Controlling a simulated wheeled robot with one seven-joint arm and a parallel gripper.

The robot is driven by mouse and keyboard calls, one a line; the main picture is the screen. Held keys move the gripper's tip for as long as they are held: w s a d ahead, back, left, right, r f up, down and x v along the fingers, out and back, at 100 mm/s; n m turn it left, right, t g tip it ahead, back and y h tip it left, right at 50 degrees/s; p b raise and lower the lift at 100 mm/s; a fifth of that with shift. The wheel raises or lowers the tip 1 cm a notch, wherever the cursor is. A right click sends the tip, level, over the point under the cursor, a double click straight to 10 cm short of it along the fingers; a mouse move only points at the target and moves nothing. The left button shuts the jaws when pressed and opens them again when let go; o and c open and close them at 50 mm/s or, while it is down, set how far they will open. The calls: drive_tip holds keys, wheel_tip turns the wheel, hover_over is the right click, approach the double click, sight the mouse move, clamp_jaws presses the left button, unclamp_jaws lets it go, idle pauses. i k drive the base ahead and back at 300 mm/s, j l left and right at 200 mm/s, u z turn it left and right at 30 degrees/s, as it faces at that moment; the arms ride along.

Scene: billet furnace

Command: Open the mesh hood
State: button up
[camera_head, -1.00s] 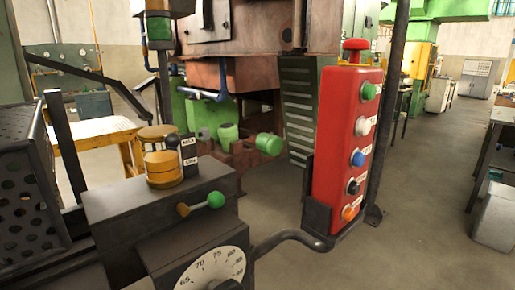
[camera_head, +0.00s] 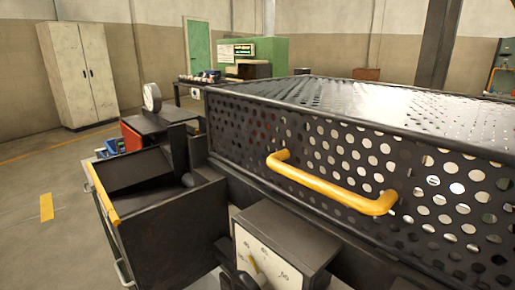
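The mesh hood (camera_head: 330,128) is a dark perforated metal box filling the right half of the head view. It lies low and looks shut over the machine. A yellow bar handle (camera_head: 330,186) is fixed across its near face, with nothing touching it. Through the holes I can make out only blurred shapes. My gripper is not in this view.
A dial box with a white scale (camera_head: 268,255) sits below the handle. An open dark bin with a yellow edge (camera_head: 155,195) stands left of the hood. A round gauge (camera_head: 152,98) rises behind it. A pale cabinet (camera_head: 78,72) stands far left. The left floor is clear.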

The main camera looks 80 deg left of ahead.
sight(288, 88)
drive_tip(key=u, duration=1.3)
drive_tip(key=l+z, duration=0.15)
